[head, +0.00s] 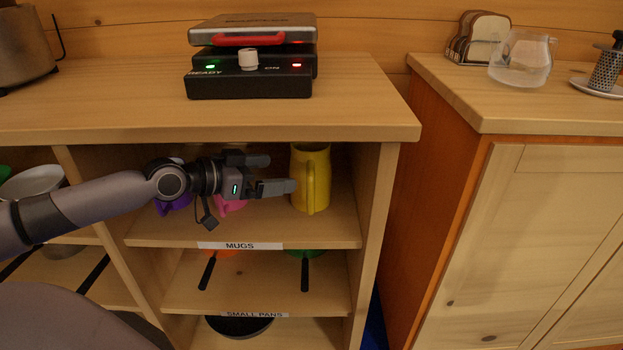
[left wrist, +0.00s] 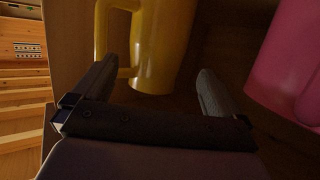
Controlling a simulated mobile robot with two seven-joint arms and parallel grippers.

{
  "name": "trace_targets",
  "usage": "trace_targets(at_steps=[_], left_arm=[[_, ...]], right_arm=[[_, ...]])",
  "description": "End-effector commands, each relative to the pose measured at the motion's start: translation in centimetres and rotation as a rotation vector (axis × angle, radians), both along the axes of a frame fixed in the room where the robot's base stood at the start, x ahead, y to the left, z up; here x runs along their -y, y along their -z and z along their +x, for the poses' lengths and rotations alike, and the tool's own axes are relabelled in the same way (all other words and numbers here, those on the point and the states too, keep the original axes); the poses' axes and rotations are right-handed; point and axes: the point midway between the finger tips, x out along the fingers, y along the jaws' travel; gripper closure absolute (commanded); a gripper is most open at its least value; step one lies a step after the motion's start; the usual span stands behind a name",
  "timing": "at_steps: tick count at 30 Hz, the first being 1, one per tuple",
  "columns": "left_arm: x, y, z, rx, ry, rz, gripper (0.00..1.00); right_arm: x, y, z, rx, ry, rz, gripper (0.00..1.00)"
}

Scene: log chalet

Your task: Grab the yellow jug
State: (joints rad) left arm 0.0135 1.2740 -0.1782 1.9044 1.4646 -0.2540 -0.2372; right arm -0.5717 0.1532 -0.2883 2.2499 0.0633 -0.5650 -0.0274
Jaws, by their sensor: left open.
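The yellow jug (head: 311,178) stands upright at the right end of the shelf labelled MUGS, its handle facing the front. My left gripper (head: 280,174) is open and reaches in from the left, its fingertips just left of the jug. In the left wrist view, the jug (left wrist: 163,45) shows beyond the open fingers (left wrist: 155,85), with its handle at the left, near one finger. Nothing is between the fingers that I can make out. My right gripper is not in view.
A pink mug (head: 231,203) and a purple mug (head: 174,204) stand behind and below my left gripper. The cabinet top (head: 130,100) is close above, and the shelf's right side wall (head: 370,190) is just past the jug. A waffle maker (head: 250,70) sits on top.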

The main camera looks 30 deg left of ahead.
Motion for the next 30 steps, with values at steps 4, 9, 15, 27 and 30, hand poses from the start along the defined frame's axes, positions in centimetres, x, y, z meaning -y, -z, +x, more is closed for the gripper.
trace_targets(at_steps=[4, 9, 15, 27, 30], left_arm=[[0.3, 0.2, 0.6, 0.001, 0.001, -0.001, 0.0], [0.5, 0.2, 0.9, 0.001, 0.001, 0.0, 0.0], [1.1, 0.5, 2.1, 0.003, 0.0, -0.004, 0.0], [2.6, 1.4, 5.1, 0.0, 0.001, 0.0, 0.0], [2.7, 1.5, 5.3, 0.0, 0.001, 0.001, 0.0]], right_arm=[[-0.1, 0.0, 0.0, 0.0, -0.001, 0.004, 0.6], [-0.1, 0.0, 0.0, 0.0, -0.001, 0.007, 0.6], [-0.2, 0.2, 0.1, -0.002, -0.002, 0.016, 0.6], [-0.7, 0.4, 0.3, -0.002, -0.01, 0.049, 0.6], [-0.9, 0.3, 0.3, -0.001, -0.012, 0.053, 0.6]])
